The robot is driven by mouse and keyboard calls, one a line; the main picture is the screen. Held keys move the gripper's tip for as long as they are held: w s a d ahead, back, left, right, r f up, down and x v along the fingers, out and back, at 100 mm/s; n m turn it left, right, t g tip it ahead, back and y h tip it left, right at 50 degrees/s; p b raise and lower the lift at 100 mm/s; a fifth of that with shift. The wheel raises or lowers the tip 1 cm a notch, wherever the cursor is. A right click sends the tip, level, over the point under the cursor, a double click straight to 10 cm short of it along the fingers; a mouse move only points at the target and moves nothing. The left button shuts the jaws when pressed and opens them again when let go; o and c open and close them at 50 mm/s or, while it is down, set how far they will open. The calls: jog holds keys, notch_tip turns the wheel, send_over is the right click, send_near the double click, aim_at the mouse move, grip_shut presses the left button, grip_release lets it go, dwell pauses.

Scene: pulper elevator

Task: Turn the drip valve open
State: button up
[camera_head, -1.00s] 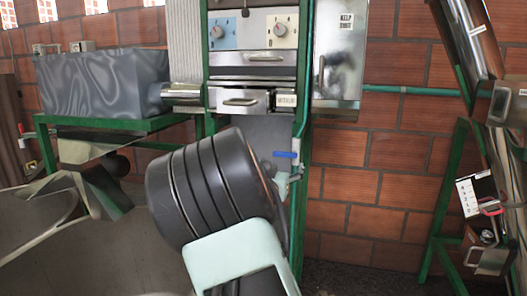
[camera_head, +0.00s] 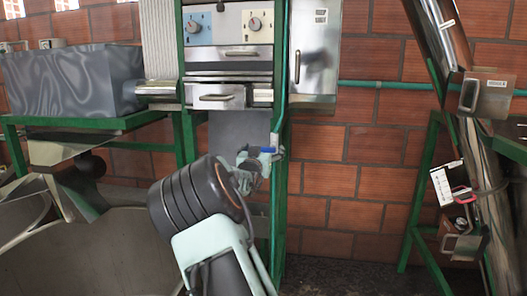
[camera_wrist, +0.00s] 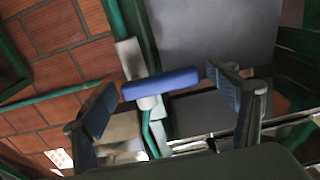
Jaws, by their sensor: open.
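The drip valve has a blue bar handle (camera_head: 267,150) on a pale stem, beside the green post of the machine. In the wrist view the blue handle (camera_wrist: 160,83) lies roughly crosswise, a little tilted, between my two fingers. My gripper (camera_head: 252,163) is at the valve in the head view, partly hidden by my own wrist. In the wrist view my gripper (camera_wrist: 168,103) is open, one finger on each side of the handle.
Above the valve is a metal panel with two knobs (camera_head: 254,24) and handled drawers (camera_head: 215,97). Green posts (camera_head: 279,210) stand close beside my gripper. A grey tank (camera_head: 70,80) is at left. A metal chute (camera_head: 487,200) stands at right. Brick wall (camera_head: 345,200) lies between.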

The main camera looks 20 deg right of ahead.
jog(key=c, duration=1.7)
jog(key=shift+n, duration=0.3)
jog(key=shift+f+n+p, duration=0.25)
jog(key=shift+n+p, duration=0.55)
jog(key=shift+n, duration=0.1)
jog(key=shift+d+f+n+p, duration=0.1)
jog(key=shift+f+n+p, duration=0.15)
jog(key=shift+n, duration=0.6)
jog(key=shift+f+n+p, duration=0.25)
jog(key=shift+n, duration=0.6)
